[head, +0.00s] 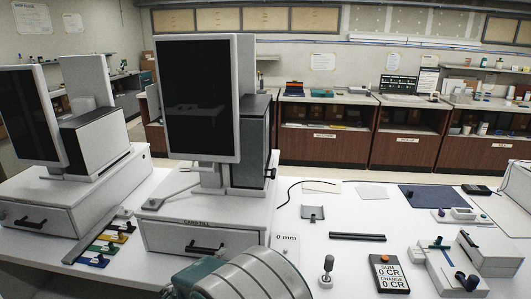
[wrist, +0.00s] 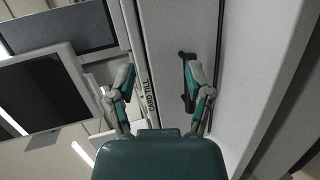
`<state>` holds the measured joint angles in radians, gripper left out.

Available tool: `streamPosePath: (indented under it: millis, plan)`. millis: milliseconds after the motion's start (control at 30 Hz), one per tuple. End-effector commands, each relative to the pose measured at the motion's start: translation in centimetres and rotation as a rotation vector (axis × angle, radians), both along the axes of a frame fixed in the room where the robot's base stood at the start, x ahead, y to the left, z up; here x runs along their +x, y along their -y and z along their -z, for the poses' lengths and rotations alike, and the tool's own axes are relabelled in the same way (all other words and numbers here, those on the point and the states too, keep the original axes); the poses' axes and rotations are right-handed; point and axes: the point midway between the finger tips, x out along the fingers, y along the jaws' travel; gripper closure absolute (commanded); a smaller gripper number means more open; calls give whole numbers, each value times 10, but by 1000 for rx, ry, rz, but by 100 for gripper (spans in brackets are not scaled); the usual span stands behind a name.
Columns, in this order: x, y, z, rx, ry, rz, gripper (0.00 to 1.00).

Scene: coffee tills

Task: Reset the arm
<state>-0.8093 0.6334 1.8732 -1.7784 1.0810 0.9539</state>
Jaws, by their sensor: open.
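My gripper (wrist: 158,78) shows in the wrist view with its two green-and-grey fingers spread apart and nothing between them. Beyond the fingers is the white front of the card till (head: 160,232), with its "CARD TILL" lettering and black drawer handle (wrist: 187,82). In the wrist view the handle appears behind the right finger; I cannot tell how far off it is. The till drawer looks shut in the head view. Part of my arm (head: 245,277) fills the bottom centre of the head view, and my fingertips cannot be made out there.
A dark monitor (head: 197,100) stands on the card till. A display (head: 389,272), a knobbed stamp (head: 327,268) and black bars (head: 357,237) lie at right. White counter shows between them.

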Motion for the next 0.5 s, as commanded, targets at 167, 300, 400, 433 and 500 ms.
streamPosePath:
  millis: [167, 300, 400, 433, 500]
  plan:
    - [-7, 95, -51, 88, -87, 241, 35]
    - [-29, 157, -78, 175, -165, 402, 35]
    - [-51, 195, -92, 251, -221, 501, 35]
    - [-58, 205, -96, 275, -238, 528, 35]
    - [-76, 228, -105, 337, -275, 587, 35]
